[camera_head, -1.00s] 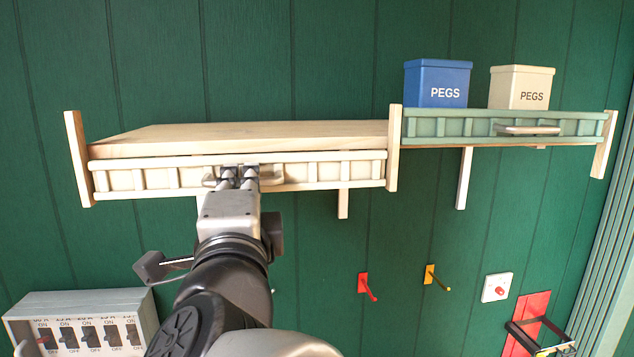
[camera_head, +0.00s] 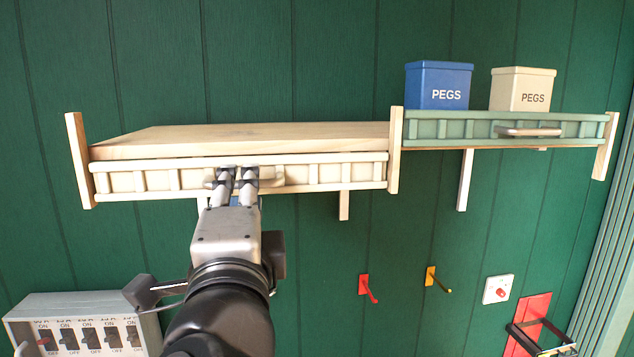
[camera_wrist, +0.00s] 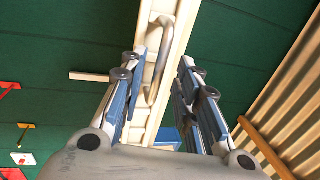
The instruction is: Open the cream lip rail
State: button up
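The cream lip rail (camera_head: 130,181) is a ribbed strip along the front of the left wooden shelf (camera_head: 240,140). It sits just below the shelf board's front edge. In the wrist view the rail (camera_wrist: 168,12) runs lengthwise between my fingers, with its metal bar handle (camera_wrist: 160,65). My gripper (camera_head: 237,180) is at the middle of the rail and covers much of the handle in the head view. In the wrist view my gripper (camera_wrist: 159,65) is open, a finger on each side of the handle, with visible gaps. Contact with the handle cannot be seen.
A green lip rail (camera_head: 460,128) with its own handle fronts the right shelf. Blue (camera_head: 438,85) and cream (camera_head: 522,89) PEGS tins stand there. Red (camera_head: 365,287) and yellow (camera_head: 432,277) hooks are below. A switch box (camera_head: 75,305) stands lower left.

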jog(key=shift+v, duration=2.35)
jog(key=d+f+n+g+y+b, duration=0.1)
jog(key=d+f+n+g+b, duration=0.25)
jog(key=f, duration=0.55)
jog(key=d+f+n+g+b, duration=0.2)
jog(key=f+n+b, duration=0.3)
jog(key=f, duration=0.5)
jog(key=d+f+n+g+y+b, duration=0.1)
jog(key=d+f+n+g+b, duration=0.25)
jog(key=f, duration=0.55)
jog(key=s+d+f+n+g+h+b, duration=0.1)
jog(key=s+d+f+g+h+b, duration=0.2)
jog(key=s+d+f, duration=0.3)
jog(key=s+d+f+n+g+h+b, duration=0.2)
jog(key=s+d+f, duration=0.5)
jog(key=f, duration=0.8)
jog(key=d+g+h+b, duration=0.1)
jog(key=d+b, duration=0.1)
jog(key=d, duration=0.1)
jog(key=shift+d+f+h, duration=0.25)
jog(key=shift+d+h, duration=0.05)
jog(key=shift+d, duration=0.1)
